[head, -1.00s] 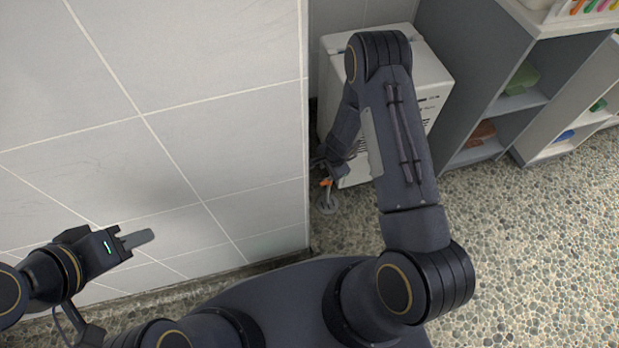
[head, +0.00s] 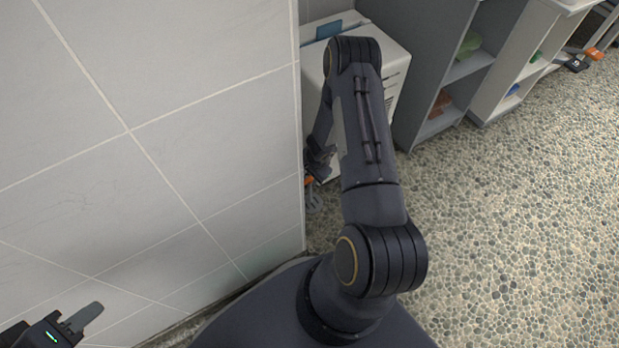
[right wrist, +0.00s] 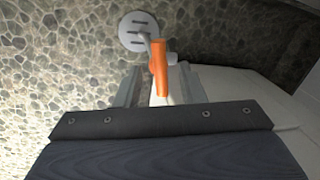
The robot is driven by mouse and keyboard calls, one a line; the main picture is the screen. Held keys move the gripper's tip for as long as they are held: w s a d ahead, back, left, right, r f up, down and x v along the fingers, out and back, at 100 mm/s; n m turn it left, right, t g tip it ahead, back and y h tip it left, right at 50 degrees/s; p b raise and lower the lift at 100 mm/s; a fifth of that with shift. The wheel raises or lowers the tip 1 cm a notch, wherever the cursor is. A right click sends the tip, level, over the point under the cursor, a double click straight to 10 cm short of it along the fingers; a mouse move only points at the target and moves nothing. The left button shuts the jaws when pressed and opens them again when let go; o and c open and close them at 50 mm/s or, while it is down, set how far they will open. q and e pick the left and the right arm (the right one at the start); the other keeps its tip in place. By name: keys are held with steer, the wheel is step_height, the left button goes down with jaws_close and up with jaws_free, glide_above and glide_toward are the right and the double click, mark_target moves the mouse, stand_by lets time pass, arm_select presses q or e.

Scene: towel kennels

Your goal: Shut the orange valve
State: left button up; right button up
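The orange valve handle (head: 309,181) is low beside the tiled wall's edge, in front of a white cabinet. In the right wrist view the orange handle (right wrist: 159,68) points up toward a round grey floor drain plate (right wrist: 138,31). My right gripper (right wrist: 159,88) is open, with one finger on each side of the handle's lower part; I cannot tell if they touch it.
The tiled wall (head: 150,130) fills the left and ends close to my right gripper. The white cabinet (head: 390,62) stands behind my right arm. Grey shelves (head: 425,75) stand to its right. The pebbled floor (head: 520,220) on the right is clear.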

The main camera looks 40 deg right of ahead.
steer(key=shift+w+f, duration=0.1)
steer(key=shift+f, duration=0.3)
jaws_close()
steer(key=shift+f+m+b, duration=0.15)
steer(key=shift+m+b, duration=0.4)
steer(key=shift+m, duration=0.05)
steer(key=shift+m+h, duration=0.4)
steer(key=shift+m, duration=0.5)
jaws_free()
